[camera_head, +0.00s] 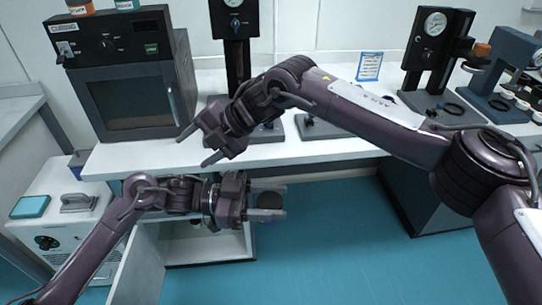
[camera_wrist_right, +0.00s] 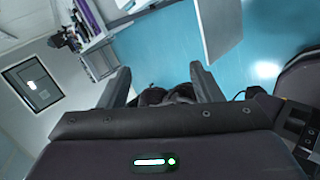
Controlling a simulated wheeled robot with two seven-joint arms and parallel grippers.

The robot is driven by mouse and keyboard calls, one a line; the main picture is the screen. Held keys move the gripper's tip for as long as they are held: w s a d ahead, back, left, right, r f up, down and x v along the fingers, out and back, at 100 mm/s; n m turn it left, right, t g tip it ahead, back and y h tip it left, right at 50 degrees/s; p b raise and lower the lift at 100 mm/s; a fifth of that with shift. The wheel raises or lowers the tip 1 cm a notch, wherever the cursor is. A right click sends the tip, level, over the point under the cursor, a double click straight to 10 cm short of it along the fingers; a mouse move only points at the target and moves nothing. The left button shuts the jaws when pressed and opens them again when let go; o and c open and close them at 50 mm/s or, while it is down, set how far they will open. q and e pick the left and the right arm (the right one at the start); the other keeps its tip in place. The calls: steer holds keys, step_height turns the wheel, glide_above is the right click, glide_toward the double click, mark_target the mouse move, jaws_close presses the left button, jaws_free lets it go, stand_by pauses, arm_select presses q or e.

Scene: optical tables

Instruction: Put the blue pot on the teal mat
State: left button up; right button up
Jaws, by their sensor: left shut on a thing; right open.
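My left gripper (camera_head: 266,204) reaches in from the left in the head view. It is shut on a dark round thing (camera_head: 269,200) between its fingers, held out in front of the white table over the floor. Its colour looks nearly black, so I cannot tell if it is the blue pot. My right gripper (camera_head: 194,150) is open and empty, higher up by the table's front edge; its spread fingers also show in the right wrist view (camera_wrist_right: 162,85). A flat teal square (camera_head: 31,207), likely the teal mat, lies on a white cabinet at the left.
A grey handled block (camera_head: 78,203) sits beside the teal square. A dark oven (camera_head: 128,105) stands on the white table (camera_head: 325,150). Gauge stands (camera_head: 432,75) are at the back right. An open white shelf (camera_head: 200,250) is below my left gripper. Teal floor is clear at right.

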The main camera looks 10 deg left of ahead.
steer(key=s+d+r+n+h, duration=0.3)
steer(key=d+h, duration=0.1)
steer(key=d, duration=0.2)
arm_select(q)
steer(key=shift+s, duration=0.1)
arm_select(e)
steer(key=n+h, duration=0.2)
steer(key=h, duration=0.4)
glide_toward(271, 200)
steer(key=shift+t, duration=0.3)
steer(key=f, duration=1)
steer(key=shift+s+f, duration=0.25)
steer(key=shift+f, duration=0.1)
steer(key=c, duration=0.7)
arm_select(q)
steer(key=o, duration=1.1)
arm_select(e)
steer(key=shift+c, duration=0.4)
